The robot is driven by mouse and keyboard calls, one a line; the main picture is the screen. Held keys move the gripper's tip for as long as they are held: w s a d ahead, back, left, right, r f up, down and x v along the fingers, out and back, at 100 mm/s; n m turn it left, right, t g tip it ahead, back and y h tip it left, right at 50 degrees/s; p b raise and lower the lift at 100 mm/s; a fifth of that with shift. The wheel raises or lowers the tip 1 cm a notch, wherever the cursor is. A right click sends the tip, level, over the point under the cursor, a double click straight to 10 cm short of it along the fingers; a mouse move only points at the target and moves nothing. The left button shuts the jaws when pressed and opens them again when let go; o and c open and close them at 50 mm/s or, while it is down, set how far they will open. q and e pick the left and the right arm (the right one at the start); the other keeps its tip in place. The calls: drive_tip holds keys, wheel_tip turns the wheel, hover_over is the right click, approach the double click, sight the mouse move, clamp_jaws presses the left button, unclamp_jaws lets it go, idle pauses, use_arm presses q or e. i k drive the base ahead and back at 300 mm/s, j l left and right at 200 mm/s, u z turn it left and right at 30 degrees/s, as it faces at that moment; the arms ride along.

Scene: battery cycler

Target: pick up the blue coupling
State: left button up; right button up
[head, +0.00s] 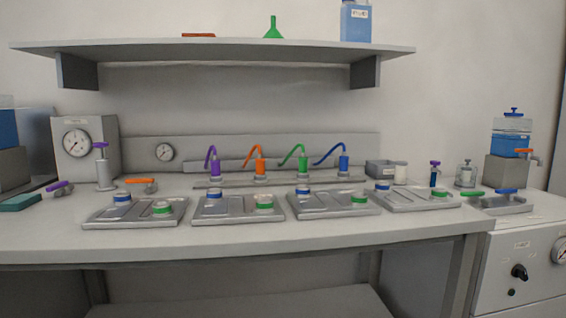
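The blue coupling (344,163) stands upright at the right end of a row of coloured couplings at the back of the bench. A curved blue hose (327,155) runs from its top to the left. To its left stand the green coupling (303,164), the orange coupling (260,166) and the purple coupling (215,168), each with its own hose. Neither of my grippers is in view, and nothing covers the blue coupling.
Several metal trays (333,211) with blue-ringed and green-ringed caps lie in front of the row. A grey bin (378,169) and a white cylinder (400,174) stand right of the blue coupling. A shelf (215,48) hangs above. The bench's front strip (250,240) is clear.

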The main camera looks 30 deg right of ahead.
sight(344, 159)
drive_tip(key=l+u, duration=0.35)
drive_tip(key=l, duration=0.2)
drive_tip(key=l+u, duration=0.5)
drive_tip(key=l, duration=0.55)
drive_tip(key=k+l+u, duration=0.15)
drive_tip(key=l, duration=0.45)
